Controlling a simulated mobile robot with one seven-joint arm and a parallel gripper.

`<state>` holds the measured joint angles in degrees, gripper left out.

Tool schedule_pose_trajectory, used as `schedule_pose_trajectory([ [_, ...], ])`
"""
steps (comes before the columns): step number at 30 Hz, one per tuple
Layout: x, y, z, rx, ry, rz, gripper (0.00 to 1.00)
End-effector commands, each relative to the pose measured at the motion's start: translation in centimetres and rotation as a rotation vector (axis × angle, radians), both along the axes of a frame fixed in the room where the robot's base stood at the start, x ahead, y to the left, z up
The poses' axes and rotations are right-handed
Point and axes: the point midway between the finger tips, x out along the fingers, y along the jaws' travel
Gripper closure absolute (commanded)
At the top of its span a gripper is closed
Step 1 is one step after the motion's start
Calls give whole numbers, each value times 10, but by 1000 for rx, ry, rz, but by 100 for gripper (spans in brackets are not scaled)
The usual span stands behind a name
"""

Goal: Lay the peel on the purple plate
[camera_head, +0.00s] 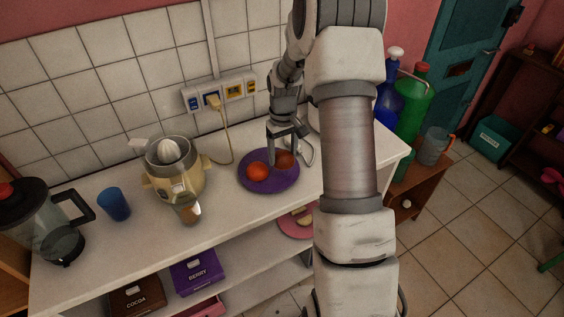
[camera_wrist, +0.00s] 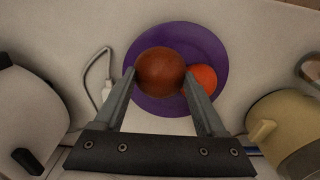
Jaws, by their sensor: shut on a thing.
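The purple plate (camera_head: 264,188) lies on the white counter; it also shows in the wrist view (camera_wrist: 212,45). My gripper (camera_head: 286,152) points down over the plate's right part. It is shut on a round brownish-red thing (camera_head: 286,160), which sits between the fingertips in the wrist view (camera_wrist: 160,70). I take this to be the peel, though it looks like a whole round piece. I cannot tell whether it touches the plate. A bright orange fruit (camera_head: 257,172) rests on the plate to its left; in the wrist view it is right of the held thing (camera_wrist: 203,77).
A cream juicer (camera_head: 174,180) with a small glass (camera_head: 187,209) at its front stands left of the plate. A blue cup (camera_head: 114,204) and a blender (camera_head: 45,225) are farther left. A socket strip (camera_head: 220,92) with a hanging cable is on the wall behind.

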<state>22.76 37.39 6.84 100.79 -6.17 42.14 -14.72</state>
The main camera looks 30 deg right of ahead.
Motion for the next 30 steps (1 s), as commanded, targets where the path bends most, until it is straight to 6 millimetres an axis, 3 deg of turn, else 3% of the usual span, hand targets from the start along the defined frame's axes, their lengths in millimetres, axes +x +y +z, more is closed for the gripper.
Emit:
schedule_pose_trajectory([
  [5,3,2,-10,0,1,-1,76],
  [12,3,2,-41,0,1,0,76],
  [23,3,1,-47,-1,0,0,76],
  [24,3,1,-46,-1,0,0,24],
  [26,3,1,-46,-1,0,0,15],
  [30,3,1,-46,-1,0,-1,15],
])
